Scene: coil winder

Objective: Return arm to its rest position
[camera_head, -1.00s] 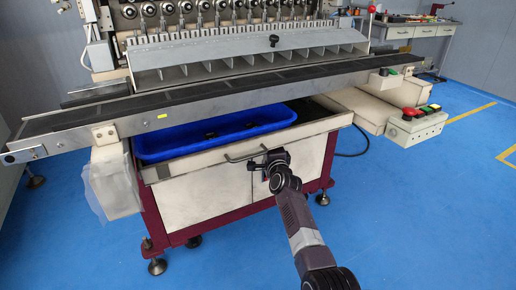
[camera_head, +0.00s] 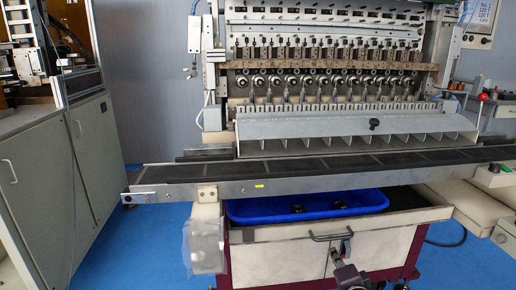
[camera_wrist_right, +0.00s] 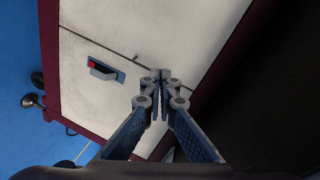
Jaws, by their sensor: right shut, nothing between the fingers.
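My right gripper (camera_head: 347,248) shows at the bottom of the head view, in front of the white drawer front and cabinet under the winder. In the right wrist view my right gripper (camera_wrist_right: 160,78) has its two fingertips together with nothing between them. It faces the white cabinet door (camera_wrist_right: 110,50) with its dark latch (camera_wrist_right: 105,70). I cannot tell whether the fingertips touch the cabinet. My left gripper is not in view.
The coil winder (camera_head: 330,85) stands behind a long conveyor (camera_head: 300,170). A blue tray (camera_head: 250,209) sits in the drawer with a handle (camera_head: 330,236). A grey cabinet (camera_head: 50,170) stands at the left. Blue floor (camera_head: 150,240) is open between them.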

